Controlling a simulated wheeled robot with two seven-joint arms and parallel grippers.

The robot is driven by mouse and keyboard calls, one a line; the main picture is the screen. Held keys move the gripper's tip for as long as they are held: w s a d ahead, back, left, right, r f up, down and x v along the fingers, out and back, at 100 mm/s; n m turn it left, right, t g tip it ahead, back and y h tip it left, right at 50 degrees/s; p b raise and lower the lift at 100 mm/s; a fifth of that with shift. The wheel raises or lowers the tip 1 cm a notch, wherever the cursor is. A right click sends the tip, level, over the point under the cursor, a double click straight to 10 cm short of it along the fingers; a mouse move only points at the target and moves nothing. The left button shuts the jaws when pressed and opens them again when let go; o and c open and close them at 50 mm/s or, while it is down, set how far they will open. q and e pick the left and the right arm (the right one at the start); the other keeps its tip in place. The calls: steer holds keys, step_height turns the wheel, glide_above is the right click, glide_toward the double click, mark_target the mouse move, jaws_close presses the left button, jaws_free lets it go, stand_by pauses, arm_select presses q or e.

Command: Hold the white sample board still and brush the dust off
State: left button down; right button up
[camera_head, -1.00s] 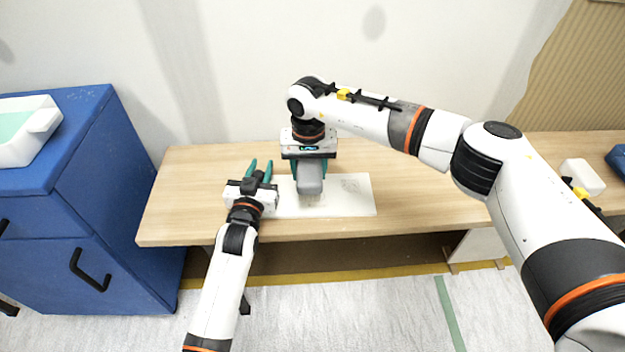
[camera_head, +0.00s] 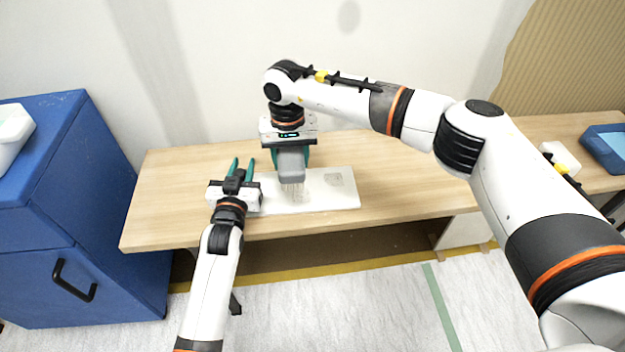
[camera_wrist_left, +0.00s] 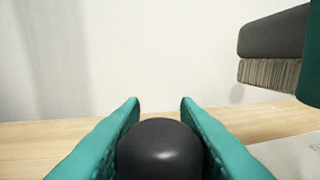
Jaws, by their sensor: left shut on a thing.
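The white sample board (camera_head: 322,202) lies flat on the wooden table, with grey dust patches (camera_head: 334,180) toward its right end. My left gripper (camera_head: 242,168) is at the board's left end, its green fingers either side of a black rounded knob (camera_wrist_left: 160,148). I cannot tell how the knob joins the board. My right gripper (camera_head: 291,158) is shut on a grey brush (camera_head: 291,168) above the middle of the board. The brush's pale bristles (camera_wrist_left: 270,73) point down and, in the left wrist view, end above the board with a gap.
The wooden table (camera_head: 400,190) has clear room right of the board. A white box (camera_head: 560,157) and a blue container (camera_head: 606,148) stand at its right end. A blue cabinet (camera_head: 80,180) with a white container (camera_head: 12,130) on top stands at the left. A wall rises behind.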

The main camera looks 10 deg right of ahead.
steer(key=o, duration=0.5)
steer(key=c, duration=0.5)
steer(key=shift+f, duration=2.75)
